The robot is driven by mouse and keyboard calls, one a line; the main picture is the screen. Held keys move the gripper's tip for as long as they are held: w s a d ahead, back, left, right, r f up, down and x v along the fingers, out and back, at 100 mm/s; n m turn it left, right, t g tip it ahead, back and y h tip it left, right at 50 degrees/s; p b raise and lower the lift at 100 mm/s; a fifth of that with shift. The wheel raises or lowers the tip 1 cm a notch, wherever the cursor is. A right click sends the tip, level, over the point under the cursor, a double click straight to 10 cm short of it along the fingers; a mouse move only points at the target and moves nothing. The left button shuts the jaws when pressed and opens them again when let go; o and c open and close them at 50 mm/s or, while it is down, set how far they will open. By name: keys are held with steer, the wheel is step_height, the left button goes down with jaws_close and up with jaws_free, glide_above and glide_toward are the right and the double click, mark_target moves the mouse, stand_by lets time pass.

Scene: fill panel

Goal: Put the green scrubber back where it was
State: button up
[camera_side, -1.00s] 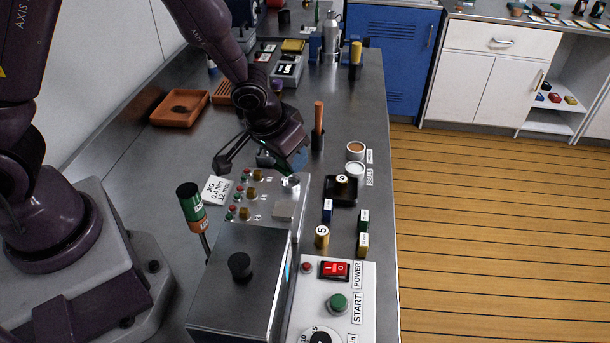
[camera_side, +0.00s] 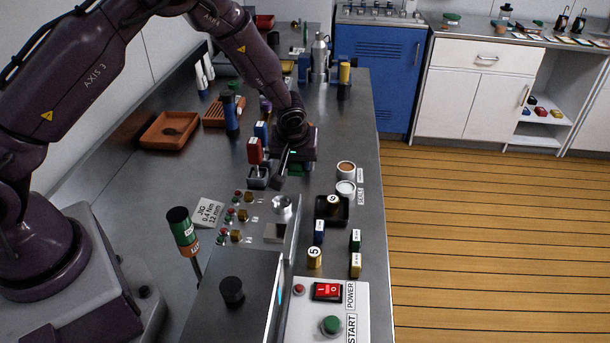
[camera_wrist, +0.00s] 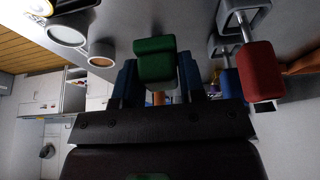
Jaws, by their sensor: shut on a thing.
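The green scrubber (camera_wrist: 155,60) is a green block between my gripper's two blue fingers in the wrist view. My gripper (camera_wrist: 156,80) is shut on it. In the side view my gripper (camera_side: 296,163) is over the bench beyond the button panel, and a little of the green scrubber (camera_side: 297,169) shows below it. A red-handled tool (camera_side: 255,151) stands in a grey holder just left of my gripper, with a blue-handled tool (camera_side: 261,131) behind it. The red handle (camera_wrist: 261,72) also shows at the right of the wrist view. I cannot tell whether the scrubber touches the bench.
Two round cups (camera_side: 346,170) stand right of my gripper near the bench edge. A black tray (camera_side: 332,208) and the button panel (camera_side: 275,233) are nearer. An orange tray (camera_side: 170,130) lies at the left, with bare bench (camera_side: 205,165) in front of it.

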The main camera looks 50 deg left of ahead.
mark_target(306, 183)
steer(key=w+f, duration=0.2)
steer(key=shift+w+a+f, duration=0.1)
steer(key=shift+a+f, duration=0.05)
steer(key=shift+f, duration=0.15)
steer(key=shift+w+f, duration=0.15)
steer(key=shift+f, duration=0.75)
steer(key=shift+w+f, duration=0.1)
steer(key=shift+f, duration=0.75)
steer(key=shift+f, duration=0.15)
steer(key=o, duration=0.9)
